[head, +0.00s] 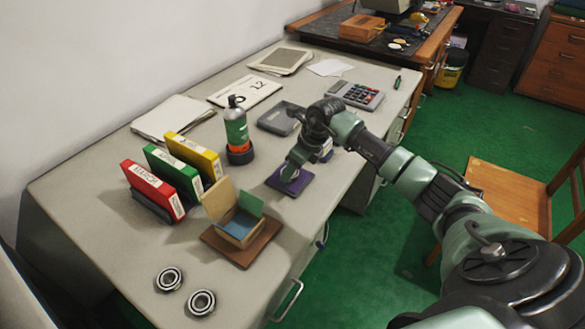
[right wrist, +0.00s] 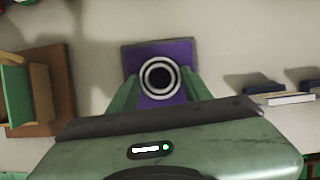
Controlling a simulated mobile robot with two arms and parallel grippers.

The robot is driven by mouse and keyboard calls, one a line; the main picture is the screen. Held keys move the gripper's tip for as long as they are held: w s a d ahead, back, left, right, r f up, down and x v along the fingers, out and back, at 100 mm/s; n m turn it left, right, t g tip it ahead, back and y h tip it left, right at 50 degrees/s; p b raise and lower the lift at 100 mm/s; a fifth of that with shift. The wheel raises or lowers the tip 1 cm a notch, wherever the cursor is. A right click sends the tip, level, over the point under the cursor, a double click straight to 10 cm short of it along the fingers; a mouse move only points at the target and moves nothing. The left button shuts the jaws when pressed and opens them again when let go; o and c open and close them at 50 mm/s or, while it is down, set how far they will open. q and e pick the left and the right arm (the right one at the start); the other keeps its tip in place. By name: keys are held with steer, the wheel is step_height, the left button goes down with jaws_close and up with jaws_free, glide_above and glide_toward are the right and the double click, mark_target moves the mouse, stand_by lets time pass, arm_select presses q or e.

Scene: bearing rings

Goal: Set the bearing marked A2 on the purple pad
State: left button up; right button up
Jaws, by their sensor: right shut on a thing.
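The purple pad (head: 295,190) lies on the desk near its right edge. My right gripper (head: 288,176) is low over the pad. In the right wrist view the gripper (right wrist: 160,88) is shut on a bearing ring (right wrist: 160,67), with the purple pad (right wrist: 181,50) behind it. I cannot tell whether the ring touches the pad. No A2 mark is legible on it. Two other bearings, one (head: 169,279) and another (head: 202,302), lie flat at the desk's near end; their marks are unreadable. My left gripper is not in view.
An open box (head: 237,230) on a brown mat (head: 253,253) stands near the pad. Red, green and yellow binders (head: 153,190) stand to the left. A green bottle (head: 236,127), a grey book (head: 281,118) and a calculator (head: 355,95) are farther back.

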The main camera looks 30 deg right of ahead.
steer(key=shift+f, duration=0.2)
steer(key=o, duration=1.6)
steer(key=shift+r, duration=0.1)
